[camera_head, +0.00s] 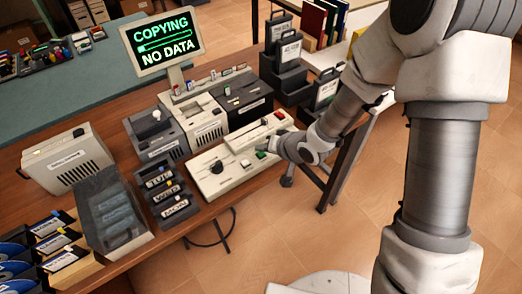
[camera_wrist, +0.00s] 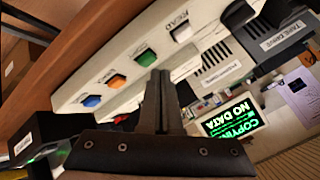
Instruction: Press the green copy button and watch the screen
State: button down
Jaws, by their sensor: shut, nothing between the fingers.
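The green button (camera_wrist: 146,57) sits on a pale control panel (camera_wrist: 95,62), between a white button marked "READ" (camera_wrist: 182,32) and an orange button (camera_wrist: 116,80). My gripper (camera_wrist: 161,74) is shut and empty. Its fingertips appear right beside the green button; I cannot tell whether they touch it. In the head view the gripper is over the panel's right end, with green visible (camera_head: 261,155).
A blue button (camera_wrist: 91,100) is beyond the orange one. Grey and white drive boxes (camera_head: 205,122) stand behind the panel. A labelled rack (camera_head: 165,190) is to its left. Black file holders (camera_head: 288,70) stand at the back right. Open floor (camera_head: 265,240) lies in front.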

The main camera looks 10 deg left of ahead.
jog(key=shift+r, duration=0.3)
notch_tip(320, 180, up, 5)
jog(key=p, duration=0.4)
jog(key=shift+f+p, duration=0.1)
jog(key=shift+p, duration=0.2)
jog(key=shift+d, duration=0.1)
dwell(0.5)
